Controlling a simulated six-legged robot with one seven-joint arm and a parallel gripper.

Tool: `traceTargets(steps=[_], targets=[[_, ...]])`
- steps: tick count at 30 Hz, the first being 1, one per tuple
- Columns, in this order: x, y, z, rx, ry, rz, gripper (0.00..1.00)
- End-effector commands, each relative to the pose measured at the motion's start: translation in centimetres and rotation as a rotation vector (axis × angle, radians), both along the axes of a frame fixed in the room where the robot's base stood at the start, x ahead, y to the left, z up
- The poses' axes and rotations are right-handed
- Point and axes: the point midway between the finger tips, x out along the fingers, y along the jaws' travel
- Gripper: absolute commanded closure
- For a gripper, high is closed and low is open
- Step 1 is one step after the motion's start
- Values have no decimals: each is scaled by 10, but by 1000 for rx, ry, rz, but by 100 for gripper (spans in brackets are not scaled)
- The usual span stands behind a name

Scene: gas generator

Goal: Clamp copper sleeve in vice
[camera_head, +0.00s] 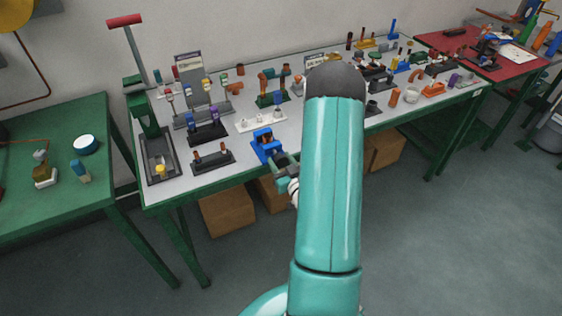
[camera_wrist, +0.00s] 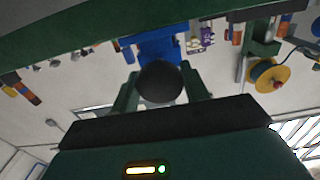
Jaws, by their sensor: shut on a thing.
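The blue vice (camera_head: 263,149) stands at the front edge of the grey-topped bench. A small copper-brown piece, apparently the copper sleeve (camera_head: 265,137), shows between its jaws; I cannot tell how tightly it is held. My gripper (camera_head: 284,163) is at the vice's front, low at the bench edge. In the wrist view my green fingers (camera_wrist: 160,92) are on both sides of a dark round knob (camera_wrist: 160,80), shut on it. The knob sits in front of the blue vice (camera_wrist: 155,47). The sleeve is not clear in the wrist view.
A black holder (camera_head: 212,160) with copper pieces stands left of the vice, and a white tray (camera_head: 258,124) stands behind it. A green lever press (camera_head: 150,125) is farther left. Cardboard boxes (camera_head: 228,208) sit under the bench. The floor (camera_head: 420,240) at right is clear.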

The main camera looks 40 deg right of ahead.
Motion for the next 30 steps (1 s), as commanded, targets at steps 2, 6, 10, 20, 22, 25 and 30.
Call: traceTargets(steps=[2, 6, 10, 20, 22, 25, 30], targets=[[0, 0, 0, 4, -2, 0, 78], [1, 0, 0, 25, -8, 0, 78], [1, -1, 0, 68, -21, -1, 78], [1, -1, 0, 296, -89, -1, 78], [1, -1, 0, 358, -107, -1, 78], [1, -1, 0, 449, -134, -2, 78], [1, -1, 1, 606, -181, -2, 78]])
